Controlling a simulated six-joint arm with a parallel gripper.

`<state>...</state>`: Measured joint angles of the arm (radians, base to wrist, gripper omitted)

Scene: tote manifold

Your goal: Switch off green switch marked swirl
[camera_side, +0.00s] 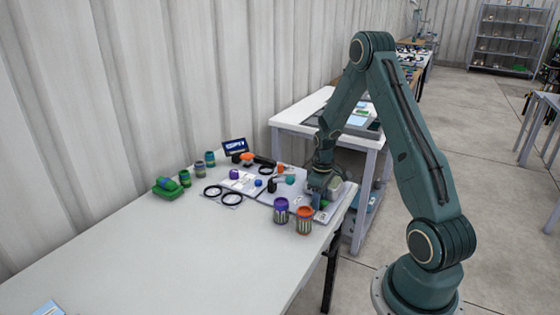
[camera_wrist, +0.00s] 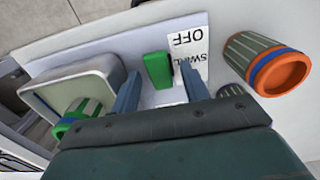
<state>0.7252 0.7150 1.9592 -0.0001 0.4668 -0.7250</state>
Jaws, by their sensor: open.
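The green switch (camera_wrist: 157,69) stands on a pale panel in the wrist view, beside a white label (camera_wrist: 188,52) reading SWIRL and OFF. My gripper (camera_wrist: 161,70) is open, its two blue-grey fingers on either side of the switch in the picture, with no clear contact. Whether the fingers are level with it or above it I cannot tell. In the side view my gripper (camera_side: 318,196) is low over the right end of the panel (camera_side: 290,197), and it mostly hides the switch there.
A grey box-like part (camera_wrist: 100,75) with another green piece (camera_wrist: 75,118) is close on the left in the wrist view. An orange-rimmed can (camera_side: 304,220) and a purple-topped can (camera_side: 281,211) stand near the panel. The table's near left (camera_side: 150,260) is mostly clear.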

